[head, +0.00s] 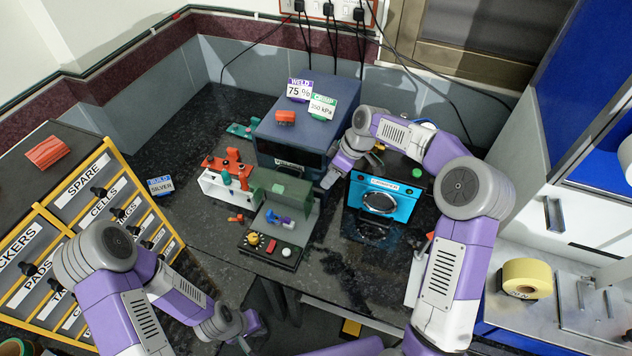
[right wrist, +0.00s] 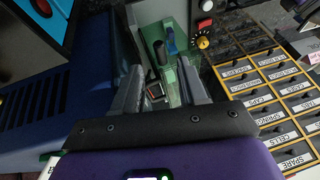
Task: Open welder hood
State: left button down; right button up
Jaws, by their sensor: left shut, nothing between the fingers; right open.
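The welder (head: 290,125) is a dark blue-grey box at the back middle, with a label on its front. A green hood-like part (head: 286,188) stands in front of it, above a dark base (head: 272,246) with a yellow knob and a red button. My right gripper (head: 328,183) is open at the right side of the green part. In the right wrist view the green part (right wrist: 178,62) and a black handle-like bar (right wrist: 160,52) show between and beyond the open fingers (right wrist: 158,92); contact cannot be told. My left gripper (head: 224,325) is shut and empty, low near the front edge.
A blue crimper (head: 383,200) stands close right of the welder. A white rack (head: 228,187) with red and green pieces is on its left. A labelled drawer cabinet (head: 90,215) fills the left. A yellow tape roll (head: 527,278) lies right.

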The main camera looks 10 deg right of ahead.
jog(key=x, duration=0.4)
jog(key=shift+w+a+f, duration=0.1)
jog(key=shift+a+f, duration=0.2)
jog(key=shift+c, duration=0.2)
grip_shut()
jog(key=shift+d, duration=0.1)
